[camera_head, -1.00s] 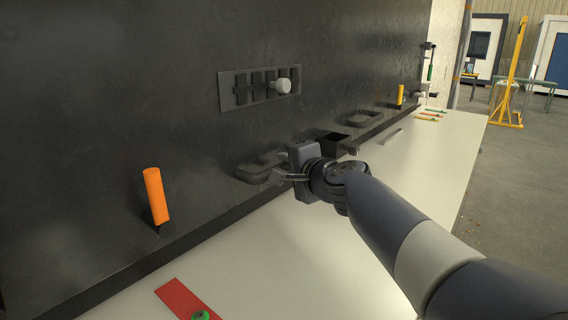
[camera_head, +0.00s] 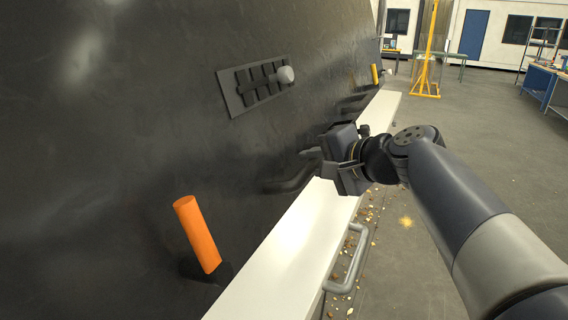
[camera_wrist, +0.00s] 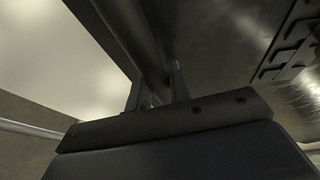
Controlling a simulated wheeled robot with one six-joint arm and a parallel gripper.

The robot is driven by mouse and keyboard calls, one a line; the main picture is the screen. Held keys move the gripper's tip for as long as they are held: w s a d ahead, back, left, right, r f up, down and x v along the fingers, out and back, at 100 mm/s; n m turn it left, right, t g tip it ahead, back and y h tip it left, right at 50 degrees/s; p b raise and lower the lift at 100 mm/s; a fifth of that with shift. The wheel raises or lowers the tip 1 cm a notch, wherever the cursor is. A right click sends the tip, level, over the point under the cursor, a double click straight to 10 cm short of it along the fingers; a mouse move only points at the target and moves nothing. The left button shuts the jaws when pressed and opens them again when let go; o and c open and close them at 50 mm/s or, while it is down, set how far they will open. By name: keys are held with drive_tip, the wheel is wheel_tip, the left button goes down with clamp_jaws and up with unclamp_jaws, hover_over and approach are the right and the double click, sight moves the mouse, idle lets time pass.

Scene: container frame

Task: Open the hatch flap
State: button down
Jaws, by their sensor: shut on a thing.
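The hatch flap (camera_head: 130,110) is a large dark panel filling the left of the head view; its upper right part also shows in the wrist view (camera_wrist: 215,30). My gripper (camera_head: 322,168) is at the panel's lower part, shut on a black bar handle (camera_head: 288,184) that stands out from it. The wrist view shows my fingers (camera_wrist: 158,92) at the bar (camera_wrist: 135,35); their exact contact is dark and partly hidden. A slotted latch plate (camera_head: 240,92) with a pale round knob (camera_head: 286,75) at its right end sits above.
An orange cylindrical grip (camera_head: 197,235) is near the panel's lower left, and a smaller one (camera_head: 375,74) is farther off. A white ledge (camera_head: 290,240) runs below, with a grey rail (camera_head: 350,262) outside it. Open floor (camera_head: 480,130) lies right.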

drive_tip(key=s+d+r+p, duration=0.1)
drive_tip(key=s+d+r, duration=0.1)
drive_tip(key=d, duration=0.4)
drive_tip(key=s+d+r, duration=0.3)
drive_tip(key=d+r, duration=0.2)
drive_tip(key=d, duration=0.2)
drive_tip(key=shift+s+d+p, duration=0.15)
drive_tip(key=shift+s+p, duration=0.05)
drive_tip(key=shift+p, duration=0.15)
drive_tip(key=c, duration=1.3)
unclamp_jaws()
drive_tip(key=shift+f, duration=0.1)
drive_tip(key=b+v, duration=0.1)
drive_tip(key=v, duration=0.9)
drive_tip(key=shift+s+b, duration=0.35)
drive_tip(key=shift+w+d, duration=0.1)
